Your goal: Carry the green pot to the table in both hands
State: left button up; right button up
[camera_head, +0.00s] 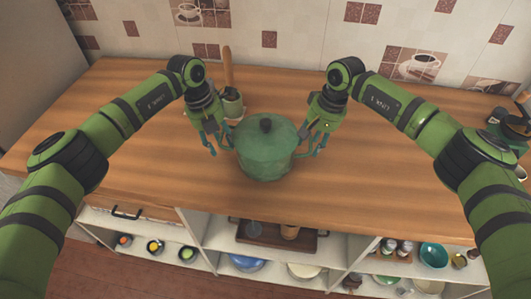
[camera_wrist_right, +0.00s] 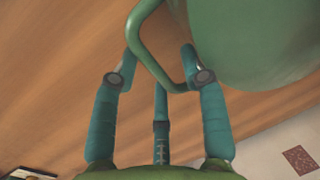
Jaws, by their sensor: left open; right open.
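The green pot (camera_head: 264,150) with a lid and dark knob stands upright on the wooden counter (camera_head: 120,140). My left gripper (camera_head: 218,151) is open beside the pot's left handle, fingers pointing down. My right gripper (camera_head: 315,152) is open at the pot's right handle. In the right wrist view, the pot handle (camera_wrist_right: 143,50) passes between the open fingers of my right gripper (camera_wrist_right: 160,70), and the pot's body (camera_wrist_right: 260,40) fills the upper right. I cannot tell whether the left fingers surround their handle.
A utensil holder (camera_head: 232,104) with a wooden utensil stands behind my left gripper. A dark appliance (camera_head: 510,122) is at the counter's right end. Open shelves below hold a tray (camera_head: 310,243), a teal bowl (camera_head: 433,255) and jars. The tiled wall (camera_head: 290,25) is behind. The counter's left part is clear.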

pick_arm(q)
grip_shut()
pick_arm(e)
grip_shut()
